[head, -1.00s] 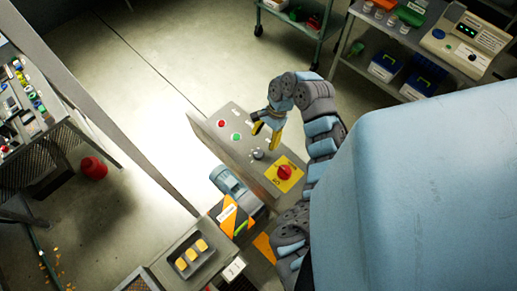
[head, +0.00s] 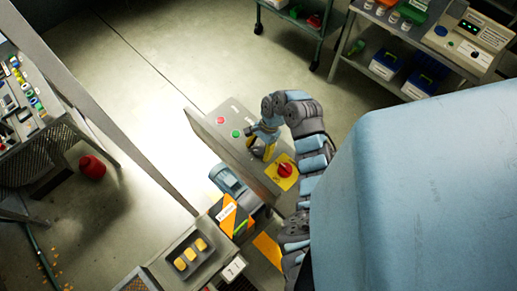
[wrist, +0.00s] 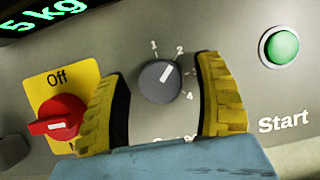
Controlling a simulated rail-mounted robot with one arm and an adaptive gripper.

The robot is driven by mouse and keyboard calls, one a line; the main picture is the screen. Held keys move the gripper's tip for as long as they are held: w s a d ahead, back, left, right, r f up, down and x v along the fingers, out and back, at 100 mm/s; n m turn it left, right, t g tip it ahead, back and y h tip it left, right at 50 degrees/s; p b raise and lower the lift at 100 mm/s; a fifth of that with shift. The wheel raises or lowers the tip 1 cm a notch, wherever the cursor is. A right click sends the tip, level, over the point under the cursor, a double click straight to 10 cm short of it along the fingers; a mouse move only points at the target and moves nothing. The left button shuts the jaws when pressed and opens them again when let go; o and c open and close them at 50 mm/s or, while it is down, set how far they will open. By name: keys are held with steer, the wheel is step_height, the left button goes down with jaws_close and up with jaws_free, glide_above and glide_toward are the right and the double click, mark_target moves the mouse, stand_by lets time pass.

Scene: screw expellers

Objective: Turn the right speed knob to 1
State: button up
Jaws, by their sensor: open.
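The speed knob (wrist: 160,82) is round and dark grey in the wrist view. Its white pointer mark aims up and right, toward the 2. The numbers 1, 2 and 4 show around it; the 1 stands at its upper left. My gripper (wrist: 160,78) is open, with one yellow ridged finger on each side of the knob in this view. Gaps show between both fingers and the knob. In the head view my gripper (head: 264,148) is over the grey control panel (head: 222,132) and largely hides the knob there.
A red Off switch (wrist: 57,119) on a yellow plate is left of the fingers in the wrist view. A green Start button (wrist: 280,46) is at upper right. A green display (wrist: 35,12) reads 5 kg. A grey-blue motor (head: 228,181) sits beside the panel.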

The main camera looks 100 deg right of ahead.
steer(key=c, duration=1.2)
steer(key=shift+r+p, duration=0.15)
steer(key=shift+p, duration=0.45)
steer(key=shift+r+n+y+p, duration=0.1)
steer(key=shift+n+y+p, duration=0.2)
steer(key=shift+n+p, duration=0.8)
steer(key=shift+p, duration=0.45)
steer(key=n, duration=0.1)
steer(key=n+g+y, duration=0.1)
steer(key=n, duration=0.1)
steer(key=shift+f, duration=0.3)
steer(key=shift+n+g+y+b, duration=0.35)
steer(key=shift+n+g, duration=0.45)
steer(key=shift+n, duration=1)
